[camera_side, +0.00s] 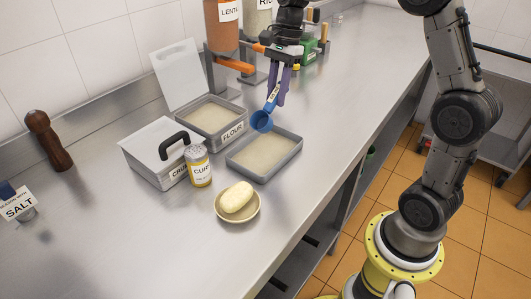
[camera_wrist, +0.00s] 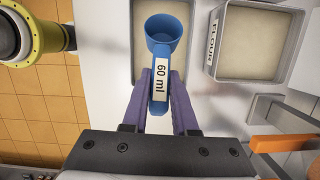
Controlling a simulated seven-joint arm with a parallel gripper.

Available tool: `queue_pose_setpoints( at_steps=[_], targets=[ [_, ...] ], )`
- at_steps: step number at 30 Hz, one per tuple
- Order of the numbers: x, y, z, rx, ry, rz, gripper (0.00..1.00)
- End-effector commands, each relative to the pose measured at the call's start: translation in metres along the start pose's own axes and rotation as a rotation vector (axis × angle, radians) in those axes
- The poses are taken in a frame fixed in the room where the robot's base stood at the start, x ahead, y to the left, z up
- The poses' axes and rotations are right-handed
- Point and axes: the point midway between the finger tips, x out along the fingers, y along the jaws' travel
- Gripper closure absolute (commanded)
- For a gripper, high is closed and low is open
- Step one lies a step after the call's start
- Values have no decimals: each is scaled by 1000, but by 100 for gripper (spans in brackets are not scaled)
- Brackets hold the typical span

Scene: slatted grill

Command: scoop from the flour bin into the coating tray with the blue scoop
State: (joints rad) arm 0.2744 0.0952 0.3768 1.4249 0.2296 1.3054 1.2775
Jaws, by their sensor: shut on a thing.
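My gripper (camera_side: 282,84) is shut on the handle of the blue scoop (camera_side: 262,120). In the wrist view the purple fingers (camera_wrist: 161,88) grip the handle of the scoop (camera_wrist: 161,42), labelled 60 ml; its cup looks empty. The scoop is tilted, cup lower, above the back end of the coating tray (camera_side: 232,165). The tray holds an even pale layer; part of its wall shows in the wrist view (camera_wrist: 134,40). The flour bin (camera_side: 235,131) stands beside the tray with its lid raised and pale flour inside. It also shows in the wrist view (camera_wrist: 214,69).
The lentil dispenser (camera_side: 222,30) stands behind. A pepper mill (camera_side: 50,143) is at the left.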

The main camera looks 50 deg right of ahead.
Motion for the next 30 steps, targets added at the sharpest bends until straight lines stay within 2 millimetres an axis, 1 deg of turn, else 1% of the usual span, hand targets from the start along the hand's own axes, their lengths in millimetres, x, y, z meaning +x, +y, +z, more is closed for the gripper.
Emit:
queue_pose_setpoints(
  at_steps=[3,11,14,24,27,30],
  targets=[
    [-2,0,0,1,-66,-1,100],
    [-3,0,1,-2,-76,-1,100],
    [-4,0,0,2,-110,0,100],
    [-19,0,4,2,-519,-1,100],
    [-22,0,5,-1,-568,-2,100],
    [-22,0,6,-4,-575,-2,100]
  ],
)
